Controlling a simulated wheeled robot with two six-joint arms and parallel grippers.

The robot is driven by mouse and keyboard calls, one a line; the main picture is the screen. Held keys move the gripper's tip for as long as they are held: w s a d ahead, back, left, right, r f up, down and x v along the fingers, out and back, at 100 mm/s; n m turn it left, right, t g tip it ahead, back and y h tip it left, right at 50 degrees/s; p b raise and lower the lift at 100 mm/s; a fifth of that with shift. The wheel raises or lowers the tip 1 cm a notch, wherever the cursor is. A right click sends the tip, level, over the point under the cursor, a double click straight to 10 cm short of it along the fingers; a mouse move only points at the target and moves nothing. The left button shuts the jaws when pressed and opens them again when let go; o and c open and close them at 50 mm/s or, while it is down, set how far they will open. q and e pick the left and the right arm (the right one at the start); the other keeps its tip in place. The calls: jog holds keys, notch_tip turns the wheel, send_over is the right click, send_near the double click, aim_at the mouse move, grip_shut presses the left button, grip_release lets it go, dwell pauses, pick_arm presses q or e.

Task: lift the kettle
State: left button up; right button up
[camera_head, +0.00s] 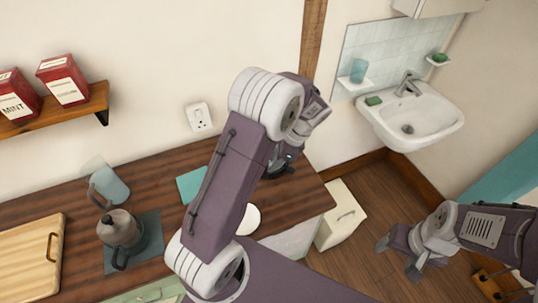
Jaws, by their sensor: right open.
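The kettle (117,229), a small grey-brown pot with a dark handle, stands upright on a dark teal mat (148,251) on the wooden counter at the lower left. My left arm rises through the middle of the view and bends over. Its gripper (284,165) is well to the right of the kettle, over the counter's right part, and mostly hidden behind my arm. I cannot make out its fingers. My right gripper (400,257) is open and empty at the right, over the floor and far from the kettle.
A clear bluish glass vessel (110,185) stands just behind the kettle. A wooden board (25,262) lies to its left. A teal item (191,184) and a white round thing (249,219) lie near my left arm. A shelf (85,108) holds red tins above.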

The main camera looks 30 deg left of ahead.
pick_arm(q)
jog(key=p+x, duration=0.1)
jog(key=x, duration=0.4)
jog(key=shift+w+a+f, duration=0.1)
jog(key=shift+a+f, duration=0.15)
jog(key=shift+a, duration=0.05)
jog(key=shift+r, duration=0.1)
grip_shut()
dwell(1.0)
